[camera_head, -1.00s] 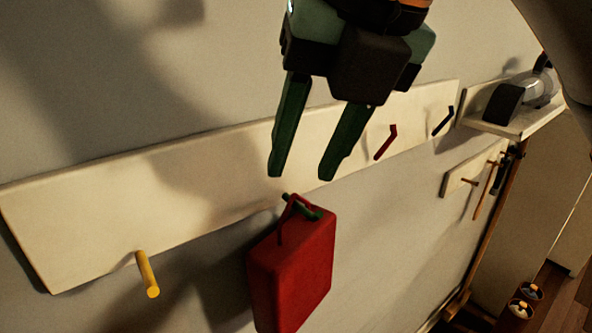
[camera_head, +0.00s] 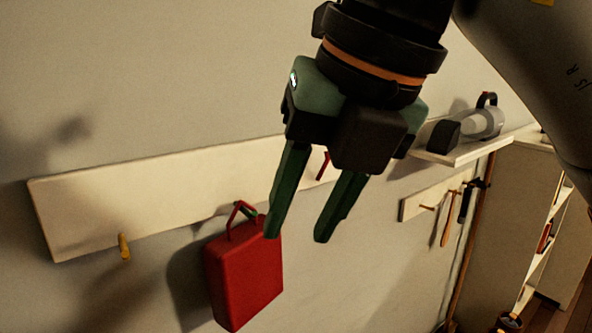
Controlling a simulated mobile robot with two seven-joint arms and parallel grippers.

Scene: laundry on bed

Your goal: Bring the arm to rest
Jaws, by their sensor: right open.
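My right gripper (camera_head: 297,240) is open and empty, its two dark green fingers pointing down in front of the wall. My left gripper is out of view.
The board also carries a yellow peg (camera_head: 124,247) at left and a red peg (camera_head: 323,165), partly behind the fingers. A shelf (camera_head: 462,153) at right holds a grey and black appliance (camera_head: 480,124). A smaller rack (camera_head: 414,207) hangs below it.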

